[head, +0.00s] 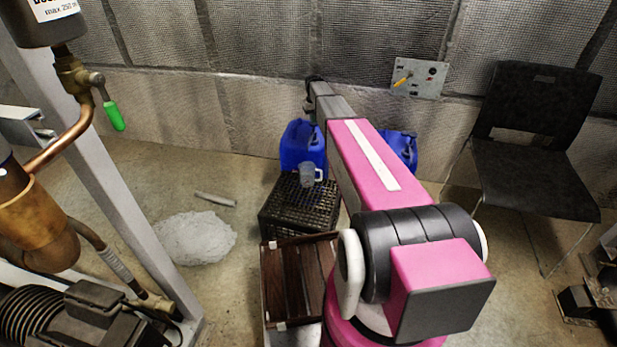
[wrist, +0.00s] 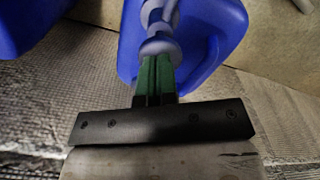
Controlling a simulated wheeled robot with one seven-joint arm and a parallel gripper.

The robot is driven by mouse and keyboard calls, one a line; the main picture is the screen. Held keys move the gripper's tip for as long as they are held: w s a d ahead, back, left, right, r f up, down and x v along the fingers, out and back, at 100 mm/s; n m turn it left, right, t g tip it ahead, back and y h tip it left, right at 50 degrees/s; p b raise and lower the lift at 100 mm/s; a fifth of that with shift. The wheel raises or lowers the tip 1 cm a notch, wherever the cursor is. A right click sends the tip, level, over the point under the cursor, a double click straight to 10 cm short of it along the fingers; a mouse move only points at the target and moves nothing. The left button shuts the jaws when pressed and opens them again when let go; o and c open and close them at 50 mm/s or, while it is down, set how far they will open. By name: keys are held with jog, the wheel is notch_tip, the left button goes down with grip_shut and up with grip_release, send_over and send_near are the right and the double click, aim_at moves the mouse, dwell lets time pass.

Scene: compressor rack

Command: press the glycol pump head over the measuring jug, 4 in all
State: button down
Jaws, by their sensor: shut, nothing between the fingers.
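In the head view a blue canister (head: 302,148) stands against the wall, left of my arm. A small grey measuring jug (head: 308,176) stands in front of it on a black crate (head: 300,206). In the wrist view, grey pump parts (wrist: 160,30) show against the blue canister (wrist: 222,30). My gripper (wrist: 157,62) has its green fingers shut together with nothing between them. Their tips are at the rounded grey pump part; whether they touch it I cannot tell. In the head view my arm hides most of the gripper and the pump head.
A second blue canister (head: 402,150) stands behind my arm on the right. A brown slatted box (head: 297,278) is in front of the crate. A clear plastic sheet (head: 195,238) and a grey tube (head: 215,199) lie on the floor. A black chair (head: 535,165) is at the right.

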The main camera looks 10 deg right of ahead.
jog(key=shift+r, duration=1.45)
jog(key=shift+r, duration=0.1)
notch_tip(320, 180, up, 6)
jog(key=shift+f, duration=0.1)
dwell(0.3)
jog(key=s+a+f, duration=0.1)
jog(key=s+f, duration=0.1)
jog(key=s, duration=1.1)
jog(key=s+a+f+m, duration=0.1)
jog(key=s+a+f, duration=0.1)
jog(key=s, duration=1.2)
jog(key=s+a+f, duration=0.2)
jog(key=s+f, duration=0.2)
jog(key=s, duration=1)
jog(key=shift+s+f, duration=0.2)
